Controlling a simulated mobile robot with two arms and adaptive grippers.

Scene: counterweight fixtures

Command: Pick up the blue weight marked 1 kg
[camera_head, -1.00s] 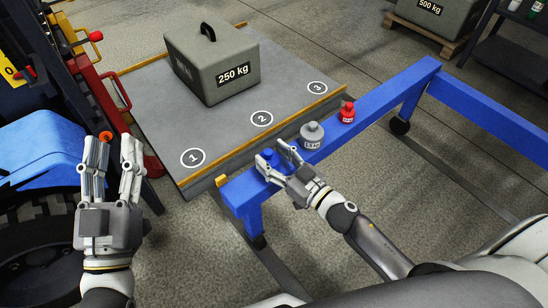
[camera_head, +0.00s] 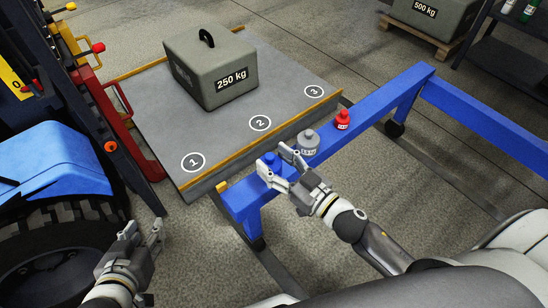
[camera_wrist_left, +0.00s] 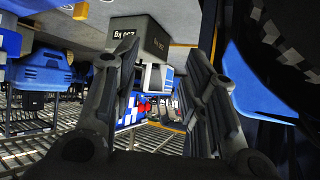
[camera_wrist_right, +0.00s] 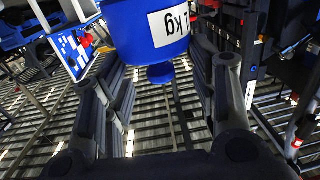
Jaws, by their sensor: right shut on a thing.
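The blue weight (camera_head: 269,159) is at the near left end of the blue rail, between the fingers of my right gripper (camera_head: 275,158). In the right wrist view the blue weight (camera_wrist_right: 150,35) fills the top centre, its 1 kg label upside down. My right gripper is shut on it; the fingers hide part of it in the head view. I cannot tell whether it touches the rail. My left gripper (camera_head: 144,230) is open and empty at lower left, away from the weights; its spread fingers show in the left wrist view (camera_wrist_left: 165,55).
A grey weight (camera_head: 306,142) and a red weight (camera_head: 342,120) stand farther along the blue rail (camera_head: 385,98). Behind is a platform (camera_head: 215,135) with numbered circles and a 250 kg block (camera_head: 210,70). A blue vehicle (camera_head: 55,165) stands left.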

